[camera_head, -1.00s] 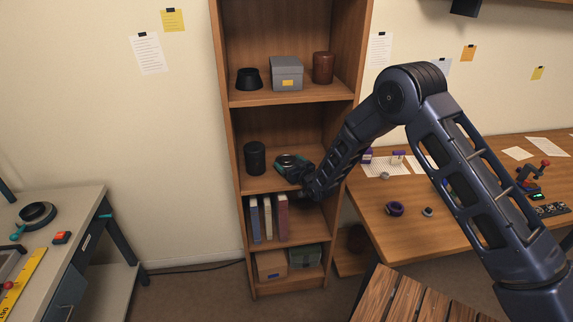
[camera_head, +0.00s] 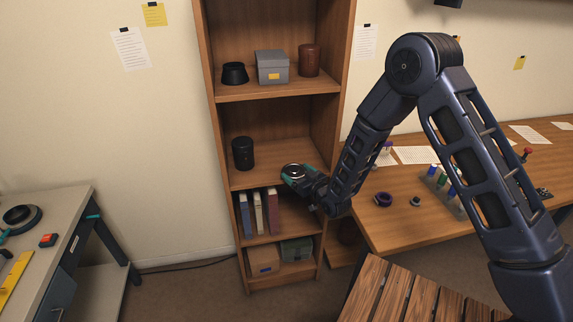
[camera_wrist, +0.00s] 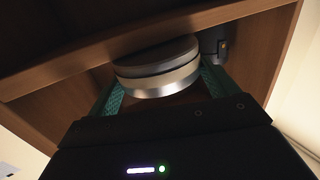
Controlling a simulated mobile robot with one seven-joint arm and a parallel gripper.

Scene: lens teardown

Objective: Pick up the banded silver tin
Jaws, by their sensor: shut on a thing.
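The banded silver tin (camera_wrist: 160,70) is a round, low silver tin with a dark band around its side. In the wrist view it sits between the two green finger pads of my gripper (camera_wrist: 160,88). My gripper is shut on it. In the head view the tin (camera_head: 293,171) shows as a small round top between the teal fingers of my gripper (camera_head: 294,175), in front of the front edge of the middle shelf. The tin's underside is hidden.
A black cylinder (camera_head: 243,153) stands on the left of the middle shelf (camera_head: 265,168). A black cone-shaped piece (camera_head: 234,73), a grey box (camera_head: 272,67) and a brown jar (camera_head: 309,60) stand on the shelf above. Books (camera_head: 258,212) stand below. A desk (camera_head: 410,235) is at right.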

